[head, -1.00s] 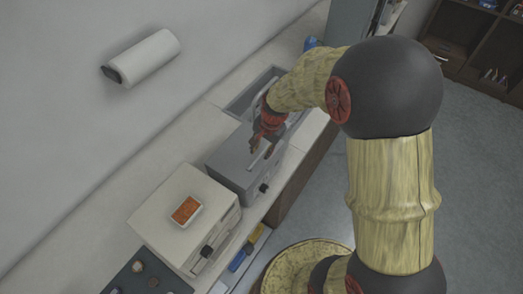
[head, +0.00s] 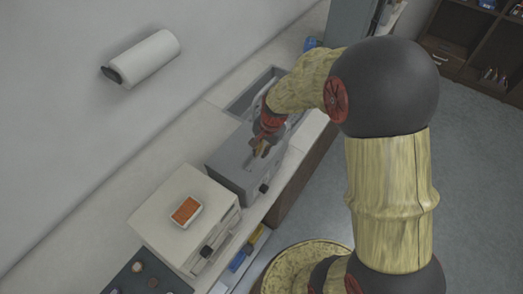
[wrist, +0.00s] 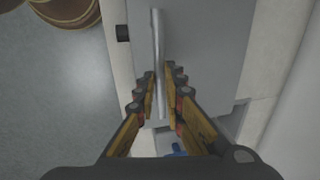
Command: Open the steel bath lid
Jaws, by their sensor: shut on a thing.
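The steel bath (head: 232,165) is a grey box on the counter in the middle of the head view. Its flat grey lid (wrist: 212,40) looks down, and fills much of the wrist view. A thin metal bar handle (wrist: 157,45) runs along the lid. My gripper (wrist: 165,72) is shut on the handle, with a finger on each side of the bar. In the head view my gripper (head: 258,152) is low over the bath's top, and my wrist hides part of the far side.
A cream box (head: 165,205) with an orange-topped tray (head: 186,211) stands nearer on the counter. A sink (head: 252,92) lies beyond the bath. A paper roll (head: 145,57) hangs on the left wall. Open floor (head: 460,190) lies to the right.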

